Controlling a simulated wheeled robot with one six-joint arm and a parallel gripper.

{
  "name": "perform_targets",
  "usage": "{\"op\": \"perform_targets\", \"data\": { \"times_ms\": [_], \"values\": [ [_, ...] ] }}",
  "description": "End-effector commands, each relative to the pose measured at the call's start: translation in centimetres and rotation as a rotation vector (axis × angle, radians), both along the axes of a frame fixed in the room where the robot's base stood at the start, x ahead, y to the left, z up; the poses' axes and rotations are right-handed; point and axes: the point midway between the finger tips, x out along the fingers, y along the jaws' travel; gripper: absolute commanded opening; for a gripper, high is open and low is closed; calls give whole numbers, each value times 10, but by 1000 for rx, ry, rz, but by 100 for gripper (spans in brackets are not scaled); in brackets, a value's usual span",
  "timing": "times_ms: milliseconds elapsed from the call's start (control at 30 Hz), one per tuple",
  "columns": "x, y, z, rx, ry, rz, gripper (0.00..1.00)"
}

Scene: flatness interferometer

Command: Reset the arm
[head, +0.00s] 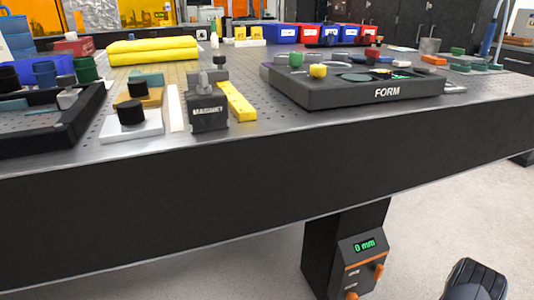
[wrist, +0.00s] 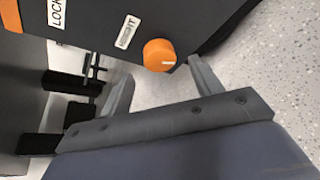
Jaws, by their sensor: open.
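My gripper (wrist: 160,74) shows in the wrist view with its two grey fingers spread apart and nothing held between them. An orange knob (wrist: 158,55) on a dark panel (wrist: 95,35) lies just beyond the fingertips, in line with the gap. I cannot tell how far in front of them it is. In the head view, a dark control box (head: 362,247) on the table's leg has a green display reading 0 mm and orange knobs (head: 379,271). A dark rounded part at the lower right edge appears to be my arm; its fingers are not visible there.
The long dark table (head: 250,185) fills the middle of the head view. On it stand a black FORM unit (head: 350,98), a MAGNET block (head: 208,112), folded yellow cloths (head: 152,50) and blue and red bins.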

Motion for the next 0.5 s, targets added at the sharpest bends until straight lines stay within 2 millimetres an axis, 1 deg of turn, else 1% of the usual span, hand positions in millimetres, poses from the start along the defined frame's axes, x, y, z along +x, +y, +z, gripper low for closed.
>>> {"op": "perform_targets", "data": {
  "times_ms": [33, 367, 400, 500],
  "values": [
    [-9, -7, 7, 0, 0, -5, 61],
    [-53, -36, 23, 0, 0, -3, 61],
    [-43, -27, 14, 0, 1, 7, 61],
    [-29, -18, 8, 0, -1, 7, 61]
  ]
}}
